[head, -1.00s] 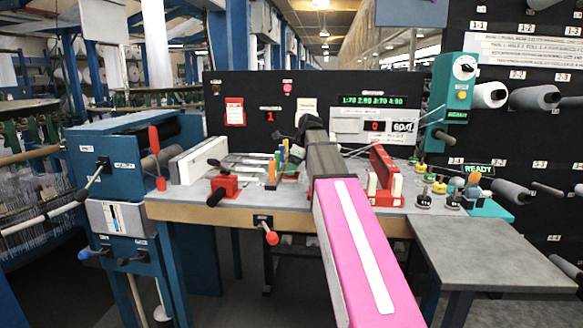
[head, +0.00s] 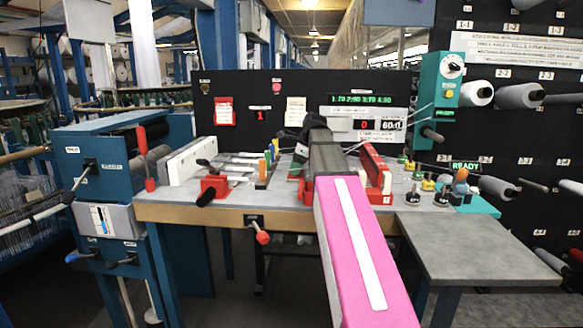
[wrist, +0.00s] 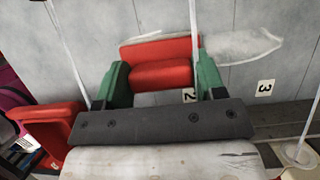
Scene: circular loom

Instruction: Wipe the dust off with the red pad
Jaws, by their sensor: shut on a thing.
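My gripper (wrist: 162,82) shows in the wrist view with its two green fingers on either side of the red pad (wrist: 160,73). It is shut on the pad. A pale dust smear (wrist: 245,46) lies on the grey surface to the right of the pad and also shows faintly past the pad's upper left. The pad overlaps the smear in the picture; whether it presses on the surface I cannot tell. In the head view my gripper (head: 299,168) is low over the bench top (head: 235,190), mostly hidden by my arm.
A red-and-white frame (head: 376,172) stands close to the right of my arm. White blocks (head: 192,160), a red clamp (head: 213,187) and coloured pegs stand to the left. Small knobs and spools are at the right. Pale upright strands (wrist: 193,40) run close to the pad.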

